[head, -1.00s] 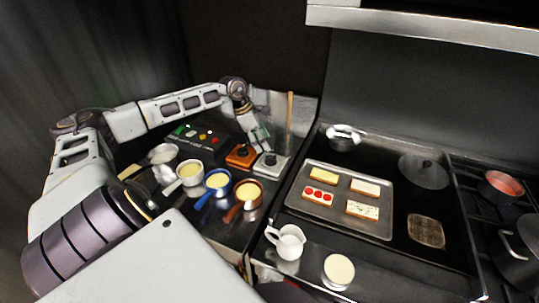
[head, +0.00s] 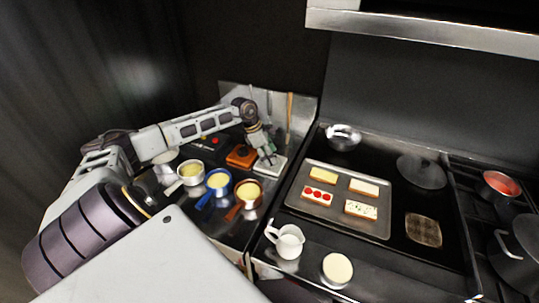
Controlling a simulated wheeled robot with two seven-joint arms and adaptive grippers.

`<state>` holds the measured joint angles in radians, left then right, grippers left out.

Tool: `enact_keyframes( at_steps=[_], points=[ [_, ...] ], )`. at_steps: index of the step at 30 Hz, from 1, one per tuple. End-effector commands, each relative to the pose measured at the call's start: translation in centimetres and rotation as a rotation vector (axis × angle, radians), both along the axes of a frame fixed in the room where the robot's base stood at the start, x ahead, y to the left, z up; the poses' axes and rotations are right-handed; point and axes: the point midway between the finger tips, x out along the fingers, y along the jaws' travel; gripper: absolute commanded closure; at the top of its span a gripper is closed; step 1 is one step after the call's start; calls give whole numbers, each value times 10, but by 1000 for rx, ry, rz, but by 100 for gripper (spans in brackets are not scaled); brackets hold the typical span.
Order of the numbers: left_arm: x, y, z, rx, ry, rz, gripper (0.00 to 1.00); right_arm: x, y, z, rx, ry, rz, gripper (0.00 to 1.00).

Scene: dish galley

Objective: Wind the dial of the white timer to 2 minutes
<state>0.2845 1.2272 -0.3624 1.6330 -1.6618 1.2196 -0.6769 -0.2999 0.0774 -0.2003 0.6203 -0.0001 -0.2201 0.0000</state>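The white timer (head: 276,165) stands on the steel counter at the back, just right of an orange timer (head: 241,156). My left gripper (head: 267,155) points down at the top of the white timer, over its dial. The fingers cover the dial, so its setting cannot be read. The fingertips are too small to tell whether they are open or closed on the dial. My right gripper is not in view.
Several small pans (head: 217,181) of yellow contents stand in front of the timers. A tray (head: 378,226) with topped slices lies to the right. A white jug (head: 288,242) stands at the front. A wooden stick (head: 289,110) rises behind the white timer.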

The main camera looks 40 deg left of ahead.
Motion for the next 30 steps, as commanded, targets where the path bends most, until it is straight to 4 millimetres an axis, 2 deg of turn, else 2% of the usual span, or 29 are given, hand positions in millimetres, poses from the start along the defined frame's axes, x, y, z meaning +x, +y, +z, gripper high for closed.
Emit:
enact_keyframes(
  at_steps=[13,23,30],
  points=[
    [1,-2,-4,-1,1,0,44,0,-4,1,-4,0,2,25],
    [1,-1,-4,0,0,0,86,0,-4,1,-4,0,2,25],
    [1,-1,-4,2,1,20,86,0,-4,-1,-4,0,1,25]
  ],
)
